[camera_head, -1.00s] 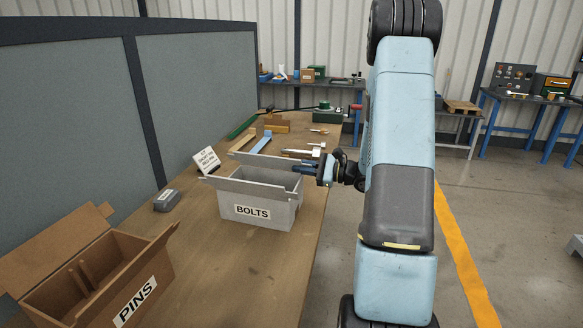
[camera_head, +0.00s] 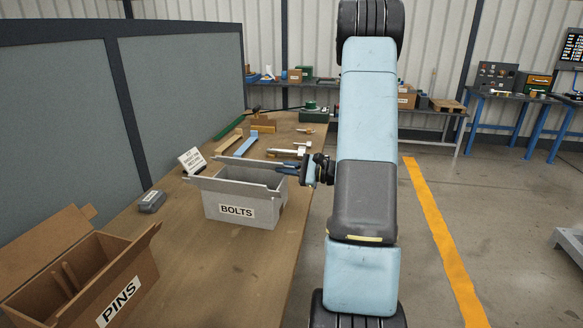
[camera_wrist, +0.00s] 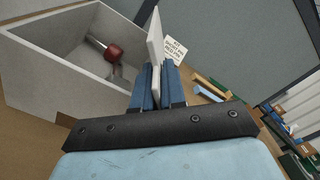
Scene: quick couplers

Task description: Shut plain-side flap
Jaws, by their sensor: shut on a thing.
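The grey box labelled BOLTS (camera_head: 220,208) stands open-topped on the bench. A near flap (camera_head: 232,187) sticks out above its label side. A far flap (camera_head: 250,163) stands raised along the opposite, plain side. My gripper (camera_head: 286,168) reaches in from the right at the right end of the far flap. In the wrist view, the blue fingers of my gripper (camera_wrist: 157,80) are shut on a pale flap (camera_wrist: 154,40), which stands up between them. The box's inside (camera_wrist: 75,45) shows to the left and holds a red-and-metal part (camera_wrist: 112,52).
A brown PINS box (camera_head: 110,285) with raised flaps stands at the front left. A small sign (camera_head: 192,160) and a grey block (camera_head: 151,201) sit left of the grey box. Blue and tan bars (camera_head: 243,140) and metal parts (camera_head: 290,151) lie behind it. A partition (camera_head: 180,100) borders the left.

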